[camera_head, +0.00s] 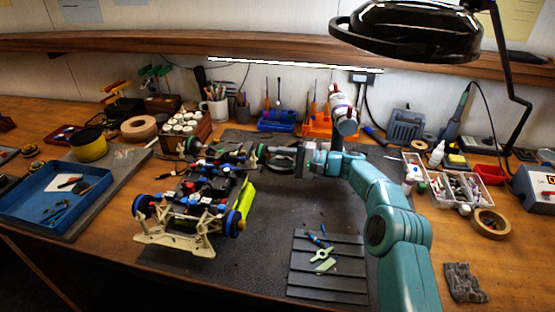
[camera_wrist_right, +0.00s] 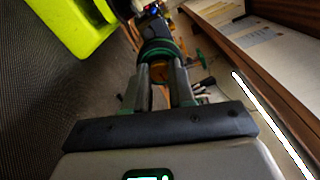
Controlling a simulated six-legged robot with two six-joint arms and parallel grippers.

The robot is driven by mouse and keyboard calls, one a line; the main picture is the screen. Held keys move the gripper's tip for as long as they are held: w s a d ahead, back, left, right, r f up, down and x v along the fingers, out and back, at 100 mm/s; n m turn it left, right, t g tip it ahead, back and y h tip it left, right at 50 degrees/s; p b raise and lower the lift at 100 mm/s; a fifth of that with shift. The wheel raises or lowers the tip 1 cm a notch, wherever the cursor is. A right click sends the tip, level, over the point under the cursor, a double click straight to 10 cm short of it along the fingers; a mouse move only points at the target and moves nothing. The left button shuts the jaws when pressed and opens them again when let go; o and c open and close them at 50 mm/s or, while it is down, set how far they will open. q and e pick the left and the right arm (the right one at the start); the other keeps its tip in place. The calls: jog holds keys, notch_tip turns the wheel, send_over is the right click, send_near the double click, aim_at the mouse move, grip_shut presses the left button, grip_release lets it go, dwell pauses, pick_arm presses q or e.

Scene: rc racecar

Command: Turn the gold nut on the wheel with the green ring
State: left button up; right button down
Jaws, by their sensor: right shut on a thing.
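The RC racecar (camera_head: 205,185) stands on a dark mat, its front toward me. A wheel with a green ring (camera_head: 261,153) is at its far right corner; in the wrist view this dark wheel (camera_wrist_right: 157,32) and its green ring show just beyond my fingertips. My right gripper (camera_head: 273,153) reaches in from the right at the wheel's outer side. In the wrist view its two fingers (camera_wrist_right: 160,80) are shut on the gold nut (camera_wrist_right: 160,73), one on each side. The nut is mostly hidden by the fingers and cannot be made out in the head view. My left gripper is not in view.
A yellow-green body panel (camera_head: 245,198) lies along the car's right side. A slatted dark tray (camera_head: 325,265) with small tools lies in front. A desk lamp (camera_head: 410,30) hangs above right. Blue (camera_head: 277,122) and orange holders stand behind. The mat between car and tray is clear.

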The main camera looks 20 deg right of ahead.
jog(key=n+b, duration=0.1)
jog(key=b, duration=0.2)
jog(key=n+b, duration=0.2)
jog(key=b, duration=0.1)
jog(key=shift+f, duration=0.3)
jog(key=shift+r+n+b, duration=0.15)
jog(key=shift+n+b, duration=0.85)
jog(key=shift+n, duration=0.1)
jog(key=shift+r+n+b, duration=0.1)
jog(key=shift+n+b, duration=0.3)
jog(key=shift+n, duration=0.2)
jog(key=shift+r, duration=0.1)
jog(key=c, duration=0.9)
grip_release()
jog(key=b+v, duration=0.1)
jog(key=v, duration=1.5)
jog(key=shift+s+d, duration=0.1)
jog(key=shift+s, duration=0.05)
